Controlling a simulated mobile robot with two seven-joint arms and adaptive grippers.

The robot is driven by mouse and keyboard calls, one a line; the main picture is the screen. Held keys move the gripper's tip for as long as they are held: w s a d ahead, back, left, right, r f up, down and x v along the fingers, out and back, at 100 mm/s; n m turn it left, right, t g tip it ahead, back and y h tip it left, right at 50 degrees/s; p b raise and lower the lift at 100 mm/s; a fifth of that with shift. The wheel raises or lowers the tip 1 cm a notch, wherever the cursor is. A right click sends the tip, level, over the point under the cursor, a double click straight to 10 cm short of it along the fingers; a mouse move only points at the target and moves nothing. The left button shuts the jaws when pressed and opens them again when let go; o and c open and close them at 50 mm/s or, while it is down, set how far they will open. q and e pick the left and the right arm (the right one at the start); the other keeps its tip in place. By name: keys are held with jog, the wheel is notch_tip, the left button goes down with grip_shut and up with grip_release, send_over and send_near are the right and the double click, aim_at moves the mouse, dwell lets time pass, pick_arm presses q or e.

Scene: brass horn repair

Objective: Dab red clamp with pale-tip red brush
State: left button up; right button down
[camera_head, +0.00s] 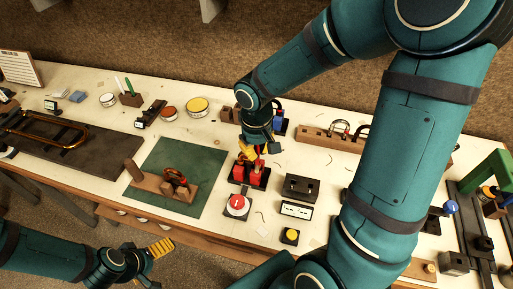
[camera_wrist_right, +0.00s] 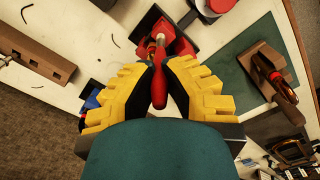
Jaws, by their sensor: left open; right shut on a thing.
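My right gripper (camera_wrist_right: 160,82) is shut on a red-handled brush (camera_wrist_right: 165,70). Its far end points down at a dark holder with red parts (camera_wrist_right: 180,45); I cannot tell whether it still sits in the holder, and its tip colour is unclear. In the head view my right gripper (camera_head: 253,150) is over that holder (camera_head: 249,180). A red clamp (camera_head: 175,177) sits on a wooden stand on the green mat (camera_head: 215,165), left of the holder; it also shows in the right wrist view (camera_wrist_right: 277,79). My left gripper (camera_head: 160,248) is open and empty, off the table's front edge.
A red-topped button box (camera_head: 236,205) stands in front of the holder. A dark block (camera_head: 300,187) and a yellow-button box (camera_head: 290,236) are to its right. A brass horn piece (camera_head: 45,128) lies on a dark board at left. Round tins (camera_head: 197,106) stand behind the mat.

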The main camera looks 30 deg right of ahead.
jog(key=shift+r+p, duration=2.5)
jog(key=shift+r, duration=1)
jog(key=shift+f, duration=0.1)
